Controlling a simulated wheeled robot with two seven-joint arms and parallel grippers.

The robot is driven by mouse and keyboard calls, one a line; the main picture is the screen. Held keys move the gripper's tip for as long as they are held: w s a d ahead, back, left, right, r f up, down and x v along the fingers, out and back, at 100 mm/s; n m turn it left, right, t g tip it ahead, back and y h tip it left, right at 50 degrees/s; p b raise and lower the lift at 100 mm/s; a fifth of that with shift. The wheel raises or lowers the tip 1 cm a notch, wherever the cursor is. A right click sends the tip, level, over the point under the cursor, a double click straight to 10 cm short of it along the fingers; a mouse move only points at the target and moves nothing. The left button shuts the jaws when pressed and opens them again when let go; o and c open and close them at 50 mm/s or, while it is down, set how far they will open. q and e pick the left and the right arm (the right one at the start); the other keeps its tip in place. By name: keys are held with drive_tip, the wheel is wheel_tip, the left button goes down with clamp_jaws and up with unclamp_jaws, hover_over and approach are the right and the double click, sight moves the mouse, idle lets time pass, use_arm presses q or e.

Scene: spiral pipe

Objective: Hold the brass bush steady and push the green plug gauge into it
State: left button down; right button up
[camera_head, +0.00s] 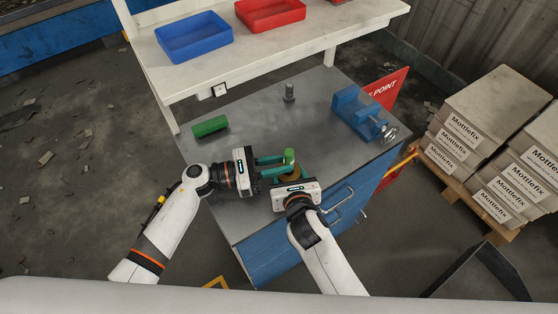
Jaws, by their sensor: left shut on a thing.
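The green plug gauge (289,156) stands upright near the middle of the bench. My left gripper (285,161) comes in from the left, with its teal fingers shut on the gauge. The brass bush (288,174) shows as a small brownish patch just below the gauge, largely covered by the grippers. Whether the gauge's lower end is in the bush or above it is hidden. My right gripper (291,177) is at the bush from the front. Its body hides most of its fingers, so its hold on the bush cannot be made out.
A larger green cylinder (209,126) lies at the bench's left. A grey upright peg (289,92) stands at the back, and a blue vise (358,112) at the right. A white shelf behind holds blue (194,37) and red (270,12) trays.

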use_arm(q)
drive_tip(key=shift+f, duration=0.7)
drive_tip(key=c, duration=1.2)
unclamp_jaws()
drive_tip(key=shift+f, duration=0.1)
drive_tip(key=shift+s+a+f, duration=0.1)
drive_tip(key=shift+s+a, duration=0.1)
drive_tip(key=shift+a, duration=0.35)
drive_tip(key=v, duration=1.1)
drive_tip(key=shift+w+r, duration=0.1)
drive_tip(key=shift+r, duration=0.1)
use_arm(e)
drive_tip(key=o, duration=1.3)
